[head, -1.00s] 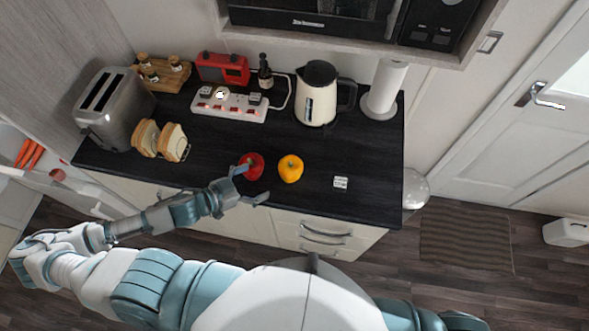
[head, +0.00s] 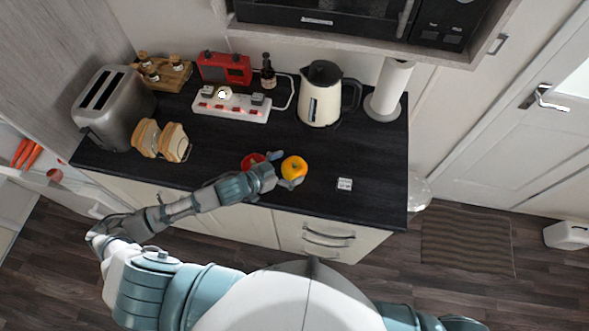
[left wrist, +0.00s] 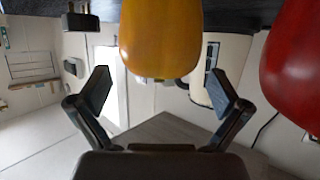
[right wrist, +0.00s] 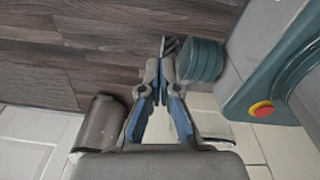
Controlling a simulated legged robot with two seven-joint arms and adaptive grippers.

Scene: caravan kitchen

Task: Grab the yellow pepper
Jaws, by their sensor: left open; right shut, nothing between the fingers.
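The yellow pepper (head: 294,167) stands on the black counter, to the right of a red pepper (head: 252,160). My left gripper (head: 284,170) is open at the yellow pepper, its fingers close around the near side. In the left wrist view the yellow pepper (left wrist: 161,38) shows large, ahead of and between the two spread fingers (left wrist: 163,92). The red pepper (left wrist: 293,62) is to the right there, outside the fingers. The left gripper partly hides the red pepper in the head view. My right gripper (right wrist: 160,92) is shut and empty, away from the counter above the floor.
A cream kettle (head: 321,96), a power strip (head: 231,105), a toaster (head: 113,105) and a paper towel roll (head: 387,88) stand farther back. The counter between the peppers and power strip is clear.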

